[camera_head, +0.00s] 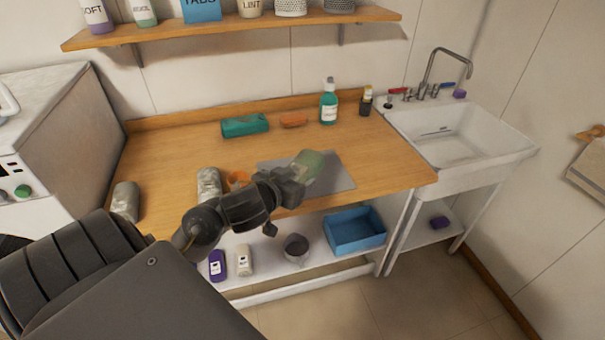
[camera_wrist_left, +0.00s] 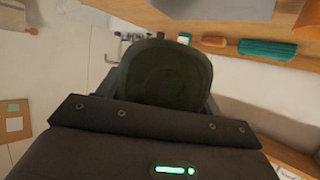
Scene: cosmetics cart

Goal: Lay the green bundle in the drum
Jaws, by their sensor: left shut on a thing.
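The green bundle (camera_head: 310,164), pale green in the head view, is held at the end of my left gripper (camera_head: 297,180) over the grey mat on the wooden counter. My left gripper is shut on it, and the fingertips are partly hidden. In the left wrist view the bundle (camera_wrist_left: 165,75) is a dark, rounded end that fills the middle. The drum's inside is not visible. My right gripper is not in view.
The counter carries a grey mat (camera_head: 335,178), teal packet (camera_head: 245,125), orange bar (camera_head: 293,120), green bottle (camera_head: 328,106) and grey rolls (camera_head: 208,185). A sink (camera_head: 455,140) is at right. Below are a blue bin (camera_head: 355,236) and a mug (camera_head: 296,248). A shelf (camera_head: 240,27) hangs above.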

